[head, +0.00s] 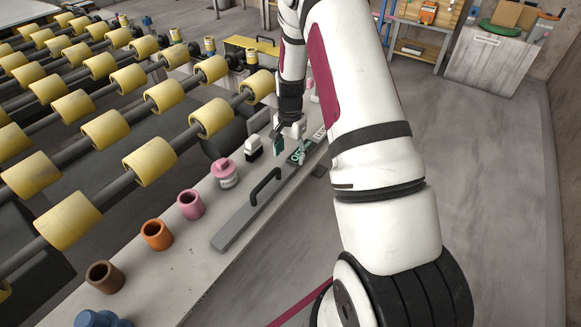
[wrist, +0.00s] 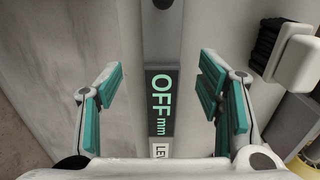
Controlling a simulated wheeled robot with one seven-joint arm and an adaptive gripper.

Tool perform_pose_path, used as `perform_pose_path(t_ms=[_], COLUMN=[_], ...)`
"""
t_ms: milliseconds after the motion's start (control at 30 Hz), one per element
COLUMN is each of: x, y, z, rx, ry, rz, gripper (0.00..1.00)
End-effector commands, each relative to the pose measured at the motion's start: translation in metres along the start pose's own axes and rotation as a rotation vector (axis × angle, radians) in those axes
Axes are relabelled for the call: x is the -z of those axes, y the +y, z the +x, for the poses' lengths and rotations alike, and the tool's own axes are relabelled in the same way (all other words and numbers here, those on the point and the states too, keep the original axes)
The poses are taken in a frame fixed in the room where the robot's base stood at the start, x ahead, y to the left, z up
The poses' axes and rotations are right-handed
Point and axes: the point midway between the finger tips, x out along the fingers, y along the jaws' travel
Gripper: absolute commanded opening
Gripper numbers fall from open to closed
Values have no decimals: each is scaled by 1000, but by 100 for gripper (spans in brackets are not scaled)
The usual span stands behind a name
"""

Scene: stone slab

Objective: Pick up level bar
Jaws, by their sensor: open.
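The level bar (head: 232,232) is a long grey bar with a black arched handle. It lies flat along the pale slab (head: 212,272) in the head view. Its far part carries a dark display with green "OFF" lettering. In the wrist view the bar (wrist: 162,48) runs up the middle, with the "OFF mm" display and part of a white label below it. My gripper (head: 290,146) is above the bar's far part, beyond the handle. In the wrist view my open gripper (wrist: 160,97) has teal pads on both sides of the display, with nothing between them.
A black-and-white item (head: 253,149), a pink-lidded jar (head: 224,174), and pink (head: 191,205), orange (head: 156,236) and brown (head: 105,277) cups stand left of the bar. Yellow rollers (head: 150,160) border the slab's left. Open floor (head: 500,200) lies to the right.

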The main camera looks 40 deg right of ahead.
Motion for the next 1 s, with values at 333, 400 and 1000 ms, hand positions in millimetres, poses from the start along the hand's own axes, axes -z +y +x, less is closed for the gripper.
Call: perform_pose_path(t_ms=[333,400,1000], x=[3,3,4], y=[-1,-1,-2], z=[38,46,53], rx=[-2,-1,0], ry=[-3,-1,0], rz=[1,0,0], gripper=[61,61,4])
